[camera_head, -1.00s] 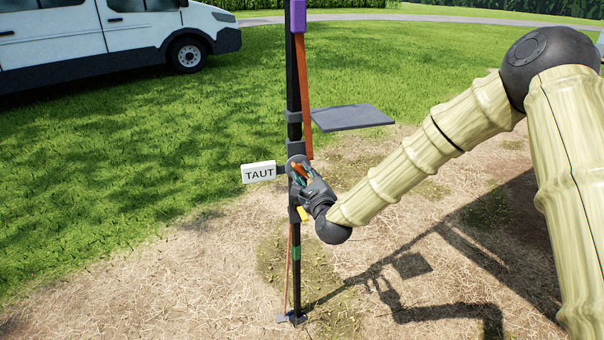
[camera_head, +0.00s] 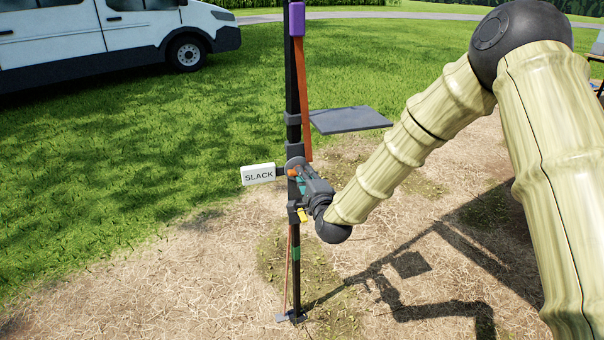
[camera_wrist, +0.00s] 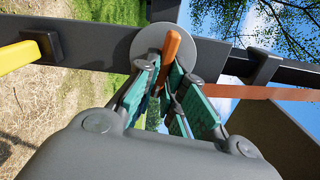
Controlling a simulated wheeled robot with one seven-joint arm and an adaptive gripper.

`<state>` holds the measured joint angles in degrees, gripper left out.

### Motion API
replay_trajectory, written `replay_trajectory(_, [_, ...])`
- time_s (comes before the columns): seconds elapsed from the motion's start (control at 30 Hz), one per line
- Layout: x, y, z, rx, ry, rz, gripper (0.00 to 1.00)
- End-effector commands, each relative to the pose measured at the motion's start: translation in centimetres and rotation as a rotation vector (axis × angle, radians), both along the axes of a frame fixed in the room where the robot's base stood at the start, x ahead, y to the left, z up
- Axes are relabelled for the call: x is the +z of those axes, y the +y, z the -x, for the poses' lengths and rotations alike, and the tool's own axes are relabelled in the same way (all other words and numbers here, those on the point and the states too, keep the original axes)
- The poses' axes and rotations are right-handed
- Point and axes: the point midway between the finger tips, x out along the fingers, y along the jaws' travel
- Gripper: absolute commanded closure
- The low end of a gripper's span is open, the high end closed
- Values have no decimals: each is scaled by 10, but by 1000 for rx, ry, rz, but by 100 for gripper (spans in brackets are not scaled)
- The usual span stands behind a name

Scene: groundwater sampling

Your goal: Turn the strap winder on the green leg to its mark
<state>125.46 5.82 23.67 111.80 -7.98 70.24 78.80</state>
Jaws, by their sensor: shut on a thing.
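The black leg (camera_head: 292,90) stands upright, with a green band (camera_head: 296,253) low on it. The strap winder is a grey disc (camera_head: 293,162) on the leg with an orange handle (camera_head: 291,172). In the wrist view the disc (camera_wrist: 205,50) and handle (camera_wrist: 171,48) show close up. My gripper (camera_wrist: 168,78) is shut on the handle, its teal-padded fingers on both sides of it. In the head view my gripper (camera_head: 298,177) reaches it from the lower right. A white sign (camera_head: 258,174) beside the winder reads SLACK. I cannot make out the winder's mark.
An orange strap (camera_head: 305,100) runs along the leg under a purple part (camera_head: 297,19). A grey shelf (camera_head: 350,120) juts right just above my gripper. A yellow piece (camera_head: 302,215) sits below the winder. A white van (camera_head: 110,40) is parked far behind on grass.

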Motion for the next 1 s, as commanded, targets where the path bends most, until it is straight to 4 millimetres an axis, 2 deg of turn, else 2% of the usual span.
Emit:
replay_trajectory(0.1, [3,5,2,9,-44,132,100])
replay_trajectory(0.63, [10,2,1,7,-243,742,100])
replay_trajectory(0.8, [11,0,1,3,-272,834,100])
replay_trajectory(1.0, [12,-1,0,0,-273,835,100])
